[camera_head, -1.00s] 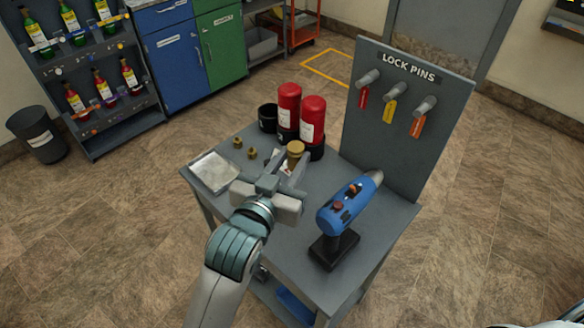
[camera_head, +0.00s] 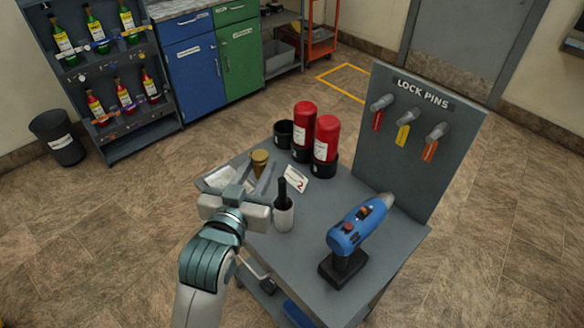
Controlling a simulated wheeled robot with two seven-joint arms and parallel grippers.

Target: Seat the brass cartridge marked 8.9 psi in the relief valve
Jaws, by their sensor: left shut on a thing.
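My left gripper (camera_head: 256,174) reaches over the cart's left part, its fingers pointing away from me. It is shut on a brass cylinder with a wider top (camera_head: 260,159), which stands upright between the fingertips. I cannot read any marking on this brass piece, so I cannot tell whether it is the 8.9 psi cartridge. The two small brass pieces seen earlier on the cart are hidden now. I cannot make out the relief valve for certain. My right gripper is not in view.
The grey cart (camera_head: 385,235) holds a pale tray (camera_head: 214,178), a card with a red mark (camera_head: 295,177), a dark-necked pale holder (camera_head: 284,212), red cylinders (camera_head: 325,138), an empty black cup (camera_head: 283,133) and a blue drill (camera_head: 358,226). The lock-pin board (camera_head: 420,150) stands behind.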

